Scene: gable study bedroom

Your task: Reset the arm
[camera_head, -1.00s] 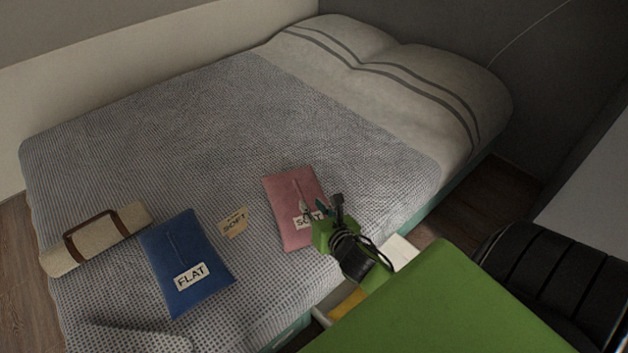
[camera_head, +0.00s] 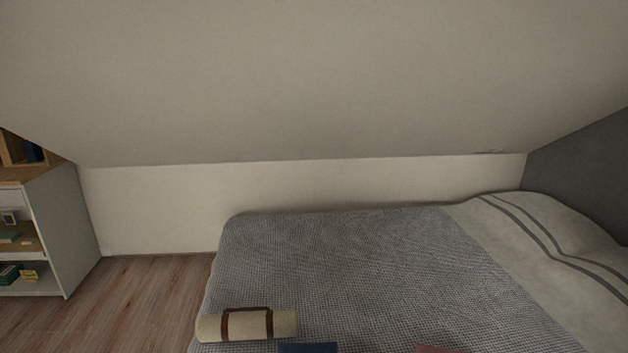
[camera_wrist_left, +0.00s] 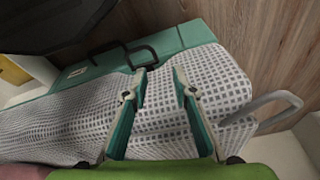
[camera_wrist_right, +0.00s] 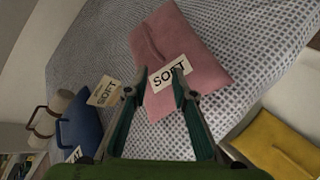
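My left gripper (camera_wrist_left: 155,88) shows in the left wrist view with its two fingers spread and nothing between them. Whether the fingertips touch the pouch is hard to tell. Neither gripper shows in the head view.
The bed (camera_head: 350,260) has a rolled beige bundle (camera_head: 270,324) at its near left. A yellow item (camera_wrist_right: 275,145) lies in a pale container at right. A shelf unit (camera_head: 65,230) stands at far left.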

